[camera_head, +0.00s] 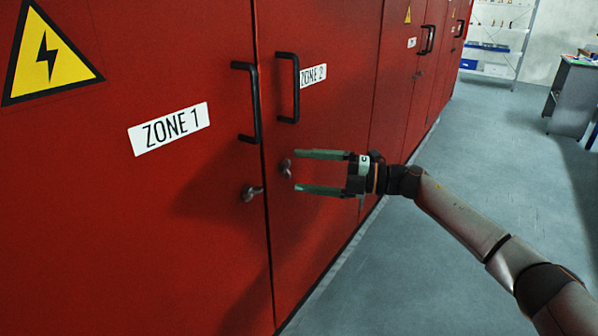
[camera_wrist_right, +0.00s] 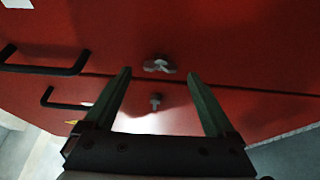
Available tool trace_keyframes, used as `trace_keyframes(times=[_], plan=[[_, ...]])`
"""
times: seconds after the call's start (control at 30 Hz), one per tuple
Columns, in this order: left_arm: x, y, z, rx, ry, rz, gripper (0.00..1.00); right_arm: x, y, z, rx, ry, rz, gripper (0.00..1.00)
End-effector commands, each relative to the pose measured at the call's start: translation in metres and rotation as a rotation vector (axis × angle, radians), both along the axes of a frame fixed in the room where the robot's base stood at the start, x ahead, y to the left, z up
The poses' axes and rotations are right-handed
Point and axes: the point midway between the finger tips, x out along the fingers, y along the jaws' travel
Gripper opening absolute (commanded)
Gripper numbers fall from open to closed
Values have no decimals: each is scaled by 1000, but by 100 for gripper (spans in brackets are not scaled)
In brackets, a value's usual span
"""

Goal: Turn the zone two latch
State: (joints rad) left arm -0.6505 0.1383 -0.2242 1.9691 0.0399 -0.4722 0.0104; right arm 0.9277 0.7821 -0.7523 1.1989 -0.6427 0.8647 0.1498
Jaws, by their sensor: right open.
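The zone two latch (camera_head: 286,168) is a small grey metal turn-knob on the red door marked ZONE 2, below its black handle. My right gripper (camera_head: 297,171) is open and empty, its two greenish fingers pointing left, with the tips close to this latch. In the wrist view the fingers of the right gripper (camera_wrist_right: 159,73) are spread wide, and the zone two latch (camera_wrist_right: 155,102) shows between them. Whether either finger touches it cannot be told. My left gripper is not in view.
The zone one latch (camera_head: 251,193) is on the ZONE 1 door, just left of the seam. Black bar handles (camera_head: 289,90) stick out above the latches. More red cabinets run back along the left. The grey floor (camera_head: 470,150) at right is clear. A desk (camera_head: 572,95) and shelves stand far off.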

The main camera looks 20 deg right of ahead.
Motion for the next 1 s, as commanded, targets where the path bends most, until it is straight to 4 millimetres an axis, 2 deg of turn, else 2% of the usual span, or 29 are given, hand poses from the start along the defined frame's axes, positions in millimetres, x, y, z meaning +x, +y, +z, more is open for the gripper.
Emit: trace_keyframes(times=[0.2,0.43,0.6,1.0], plan=[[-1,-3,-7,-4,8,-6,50,-25,-45,-3,-5,2,-4,90],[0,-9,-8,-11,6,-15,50,-44,-79,-1,-3,1,-2,90],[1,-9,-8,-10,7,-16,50,-50,-89,0,-3,1,0,90],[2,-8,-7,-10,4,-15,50,-51,-90,0,-2,0,0,90]])
